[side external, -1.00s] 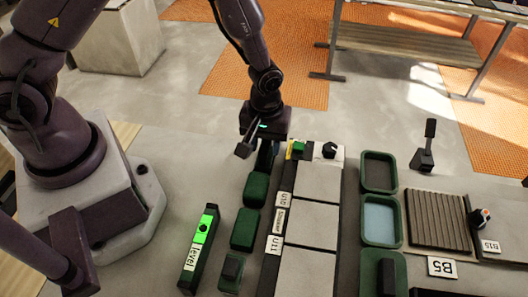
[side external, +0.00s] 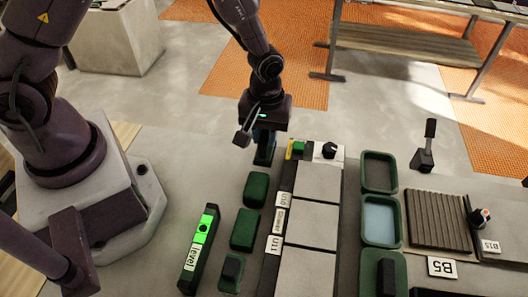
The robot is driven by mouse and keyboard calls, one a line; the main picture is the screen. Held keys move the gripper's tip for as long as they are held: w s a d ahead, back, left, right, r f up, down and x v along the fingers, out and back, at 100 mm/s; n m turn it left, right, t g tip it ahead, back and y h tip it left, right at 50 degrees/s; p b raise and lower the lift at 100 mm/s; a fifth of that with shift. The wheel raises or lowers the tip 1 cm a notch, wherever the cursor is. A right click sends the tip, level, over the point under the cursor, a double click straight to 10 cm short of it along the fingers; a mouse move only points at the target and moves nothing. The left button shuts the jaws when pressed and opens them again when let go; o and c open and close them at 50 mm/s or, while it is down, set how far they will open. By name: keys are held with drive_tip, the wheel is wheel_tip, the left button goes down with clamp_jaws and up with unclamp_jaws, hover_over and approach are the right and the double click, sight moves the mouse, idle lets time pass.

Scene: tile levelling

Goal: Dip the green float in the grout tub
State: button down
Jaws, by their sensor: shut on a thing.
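My gripper (side external: 264,138) points down beyond the far end of a row of green blocks. It is shut on a dark green piece (side external: 264,157), which looks like the green float; the fingers hide much of it. The piece appears slightly above the bench, apart from the nearest green block (side external: 256,190). To the right stand green-rimmed tubs: one with dull grey-green inside (side external: 380,172) and one with pale blue inside (side external: 380,220). I cannot tell for sure which is the grout tub.
Grey tiles (side external: 316,183) lie in a column between my gripper and the tubs, with a black knob (side external: 330,150) at its far end. More green blocks (side external: 244,229) and a green level (side external: 199,248) lie nearer. A ribbed board (side external: 438,220) is at right.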

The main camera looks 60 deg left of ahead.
sight(266, 134)
drive_tip(key=shift+r, duration=2.65)
